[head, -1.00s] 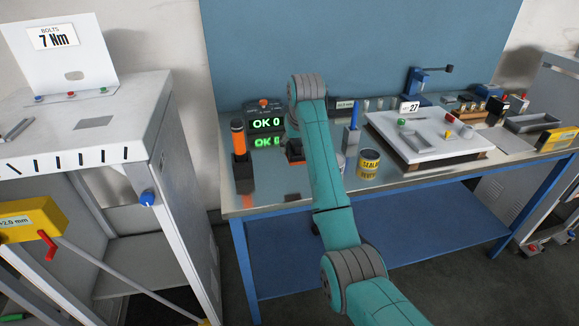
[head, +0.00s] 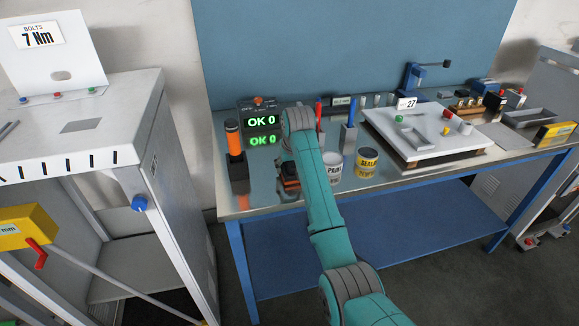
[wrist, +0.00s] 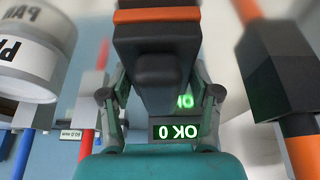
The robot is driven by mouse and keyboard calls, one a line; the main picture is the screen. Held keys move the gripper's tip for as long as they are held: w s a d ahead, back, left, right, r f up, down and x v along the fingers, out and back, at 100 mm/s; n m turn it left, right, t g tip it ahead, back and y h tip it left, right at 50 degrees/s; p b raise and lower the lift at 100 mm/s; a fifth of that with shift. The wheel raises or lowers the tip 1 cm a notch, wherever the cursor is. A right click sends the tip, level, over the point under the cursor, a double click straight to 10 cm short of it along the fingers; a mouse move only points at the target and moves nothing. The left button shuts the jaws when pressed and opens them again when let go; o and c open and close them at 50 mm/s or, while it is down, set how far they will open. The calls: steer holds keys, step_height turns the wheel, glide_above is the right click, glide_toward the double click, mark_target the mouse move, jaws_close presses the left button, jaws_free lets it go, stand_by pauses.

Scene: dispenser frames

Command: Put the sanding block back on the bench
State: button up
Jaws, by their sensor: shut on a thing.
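The sanding block (wrist: 155,52) is dark with an orange band; it fills the top middle of the wrist view. My gripper (wrist: 158,102) is shut on it, one finger on each side. In the head view the block (head: 290,183) shows low over the left part of the bench (head: 400,178), just left of my arm. My gripper in the head view is mostly hidden behind the arm's wrist. I cannot tell whether the block touches the bench top.
An orange-and-black tool (head: 235,150) stands left of the block, with the OK display (head: 261,122) behind. The paint can (head: 333,166) and yellow can (head: 367,162) stand to the right. A white board (head: 430,135) lies beyond them.

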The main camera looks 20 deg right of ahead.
steer(key=shift+f, duration=0.25)
steer(key=o, duration=1.2)
steer(key=v, duration=1.2)
steer(key=shift+s+r, duration=0.1)
steer(key=shift+s, duration=0.1)
